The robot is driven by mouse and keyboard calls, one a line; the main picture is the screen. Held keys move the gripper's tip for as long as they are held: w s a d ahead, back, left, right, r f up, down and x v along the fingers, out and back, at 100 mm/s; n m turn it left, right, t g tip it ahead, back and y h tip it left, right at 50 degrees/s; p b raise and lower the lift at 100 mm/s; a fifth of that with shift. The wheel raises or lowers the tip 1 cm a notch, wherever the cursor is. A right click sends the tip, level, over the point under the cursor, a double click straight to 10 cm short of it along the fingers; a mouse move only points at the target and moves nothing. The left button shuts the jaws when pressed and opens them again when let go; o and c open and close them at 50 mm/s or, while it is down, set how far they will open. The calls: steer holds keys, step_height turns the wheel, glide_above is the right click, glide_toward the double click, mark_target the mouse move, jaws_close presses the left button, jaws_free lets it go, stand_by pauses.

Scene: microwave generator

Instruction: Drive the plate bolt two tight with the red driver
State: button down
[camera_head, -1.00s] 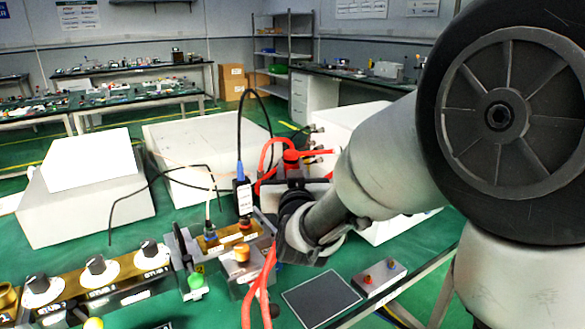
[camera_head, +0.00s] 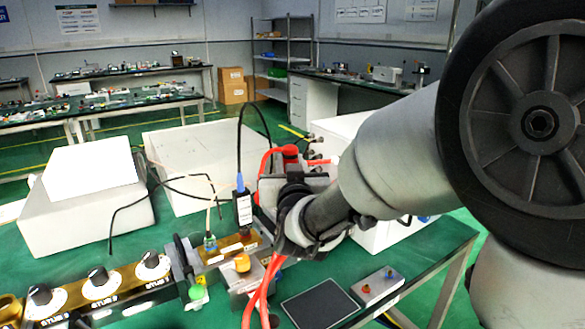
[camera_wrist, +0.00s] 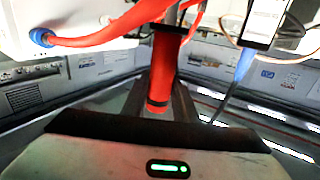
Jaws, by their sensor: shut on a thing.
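The red driver (camera_wrist: 164,70) shows in the wrist view as a red cylinder on a grey shaft. It stands between the two dark fingers of my gripper (camera_wrist: 162,100), which is shut on it. In the head view my gripper (camera_head: 290,180) is over the back right end of the gold and grey assembly, with red hoses close by. My gripper and wrist hide most of the driver there. I cannot make out plate bolt two; where the driver's tip sits is hidden too.
Red hoses (camera_head: 262,295) hang beside my gripper. A black box with a cable (camera_head: 242,208) stands left of it. Stub knobs (camera_head: 98,280) line the front left. A dark pad (camera_head: 320,303) and a small button box (camera_head: 378,287) lie at the right. White boxes stand behind.

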mark_target(291, 146)
steer(key=shift+r+p, duration=1.2)
steer(key=shift+r, duration=1.35)
